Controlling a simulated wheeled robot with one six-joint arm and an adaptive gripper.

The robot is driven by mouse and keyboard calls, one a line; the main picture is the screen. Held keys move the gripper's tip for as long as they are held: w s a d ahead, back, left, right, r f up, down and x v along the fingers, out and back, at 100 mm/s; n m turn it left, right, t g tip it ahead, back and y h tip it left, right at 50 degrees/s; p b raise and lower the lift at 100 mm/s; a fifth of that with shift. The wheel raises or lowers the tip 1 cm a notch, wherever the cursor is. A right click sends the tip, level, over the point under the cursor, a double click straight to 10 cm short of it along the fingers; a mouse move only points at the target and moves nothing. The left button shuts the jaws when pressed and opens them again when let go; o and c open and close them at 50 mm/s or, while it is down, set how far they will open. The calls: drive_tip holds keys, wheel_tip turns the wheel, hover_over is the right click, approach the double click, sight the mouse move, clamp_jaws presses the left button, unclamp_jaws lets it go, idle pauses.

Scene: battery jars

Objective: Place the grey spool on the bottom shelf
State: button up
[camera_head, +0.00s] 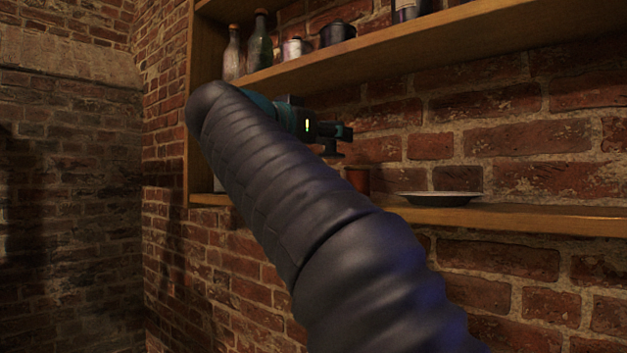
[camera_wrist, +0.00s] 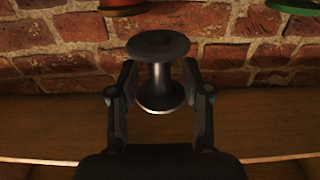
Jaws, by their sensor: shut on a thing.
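The grey spool (camera_wrist: 158,74) is between the two fingers of my gripper (camera_wrist: 159,80) in the wrist view, its wide flanges showing above and below the narrow core. My gripper is shut on it. In the head view my gripper (camera_head: 337,131) reaches in between the two shelves, with the dark spool (camera_head: 331,150) just under its fingers. The spool is held in the air above the bottom shelf (camera_head: 545,219), apart from it. My arm covers the left-middle part of that shelf.
On the bottom shelf stand a reddish cup-like thing (camera_head: 358,179) and, to its right, a shallow plate (camera_head: 440,198). The shelf right of the plate is clear. The upper shelf (camera_head: 480,37) overhead holds bottles (camera_head: 260,45), a small jar (camera_head: 293,48) and a dark pot (camera_head: 338,34).

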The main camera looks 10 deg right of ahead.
drive_tip(key=w+f, duration=0.1)
drive_tip(key=w+a+f, duration=0.1)
drive_tip(key=w, duration=0.1)
drive_tip(key=w+a+f, duration=0.1)
drive_tip(key=shift+w+a+f, duration=0.15)
drive_tip(key=shift+w+a, duration=0.1)
drive_tip(key=shift+w, duration=0.1)
drive_tip(key=shift+f+b, duration=0.95)
drive_tip(key=shift+f, duration=1)
drive_tip(key=shift+f, duration=0.15)
drive_tip(key=o, duration=1)
drive_tip(key=shift+r, duration=0.2)
drive_tip(key=v, duration=1.2)
drive_tip(key=shift+p, duration=0.35)
